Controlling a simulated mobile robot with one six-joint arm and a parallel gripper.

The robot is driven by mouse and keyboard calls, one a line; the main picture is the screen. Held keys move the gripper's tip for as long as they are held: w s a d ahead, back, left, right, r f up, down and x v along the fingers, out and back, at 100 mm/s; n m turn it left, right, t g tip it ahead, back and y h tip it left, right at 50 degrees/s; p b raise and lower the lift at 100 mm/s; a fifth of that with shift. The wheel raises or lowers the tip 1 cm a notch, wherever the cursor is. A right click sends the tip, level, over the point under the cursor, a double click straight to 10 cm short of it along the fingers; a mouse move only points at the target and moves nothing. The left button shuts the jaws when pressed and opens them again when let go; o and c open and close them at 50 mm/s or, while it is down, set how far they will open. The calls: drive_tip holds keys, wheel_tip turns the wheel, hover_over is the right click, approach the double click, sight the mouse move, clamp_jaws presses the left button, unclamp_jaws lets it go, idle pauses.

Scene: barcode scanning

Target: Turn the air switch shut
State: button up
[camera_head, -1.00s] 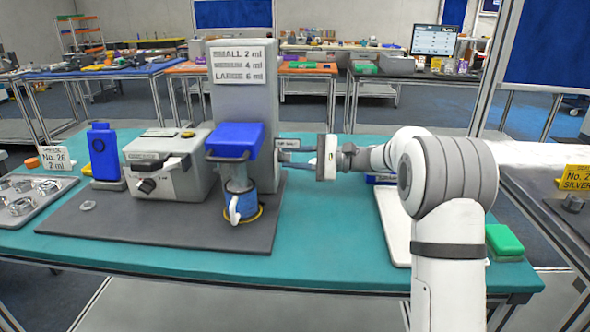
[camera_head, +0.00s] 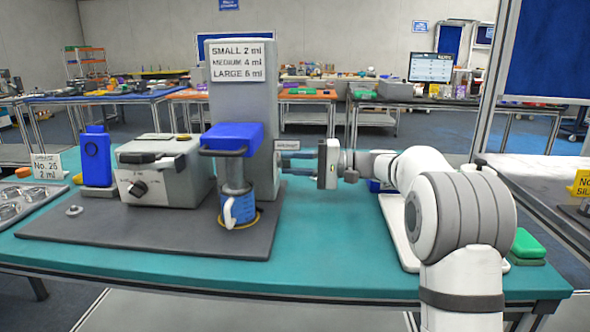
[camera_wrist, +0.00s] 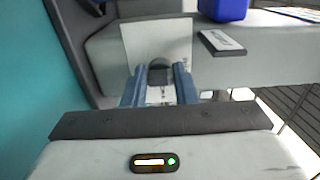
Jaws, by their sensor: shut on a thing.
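The air switch shows in the wrist view as a rounded dark grey knob (camera_wrist: 159,66) in front of a pale plate (camera_wrist: 150,40) on the side of the grey dispensing machine (camera_head: 243,100). My gripper (camera_wrist: 160,84) has its two blue fingers close on either side of this knob, shut on it. In the head view my gripper (camera_head: 285,162) reaches in from the right against the machine's right side, just below a small label (camera_head: 288,145). The knob is hidden there, and its exact turn angle cannot be told.
A blue measuring cup (camera_head: 238,209) stands under the machine's blue head (camera_head: 233,138). Left of it are a grey box with a dial (camera_head: 165,175) and a blue device (camera_head: 96,160). A green block (camera_head: 528,245) lies at right. The front table strip is clear.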

idle(0.4)
drive_tip(key=o, duration=1)
drive_tip(key=shift+c, duration=0.2)
drive_tip(key=d+p, duration=0.1)
drive_tip(key=d, duration=0.6)
drive_tip(key=shift+s+d, duration=0.1)
drive_tip(key=shift+d, duration=0.3)
